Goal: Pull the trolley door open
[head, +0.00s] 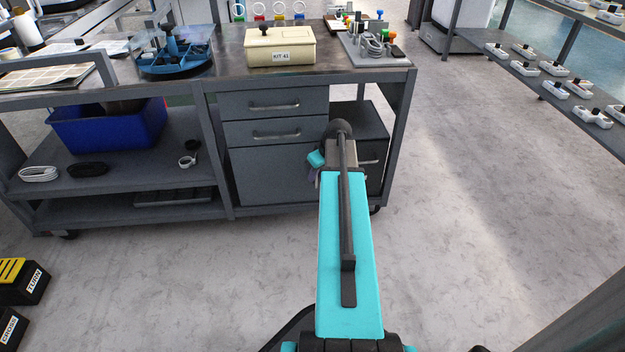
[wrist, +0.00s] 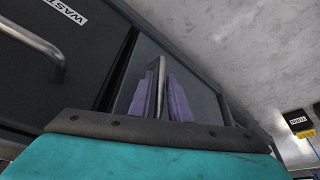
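The grey trolley (head: 222,150) stands ahead, with two drawers above a plain lower door (head: 262,178). In the wrist view the grey door panel (wrist: 207,98) carries a slim metal bar handle (wrist: 158,78). My gripper (wrist: 160,97) has its two purple fingers close on either side of this handle, seemingly shut on it; contact is hard to see. In the head view my turquoise arm and gripper (head: 316,168) reach the right edge of the door and hide its handle. The door looks flush or nearly so; a small opening cannot be told.
A dark cabinet (head: 372,125) stands at the door's right; its front, labelled "WAST...", shows in the wrist view (wrist: 85,55) with its own handle (wrist: 45,50). A beige kit box (head: 280,50) is on top. Yellow-black boxes (head: 22,280) lie left. Floor in front is clear.

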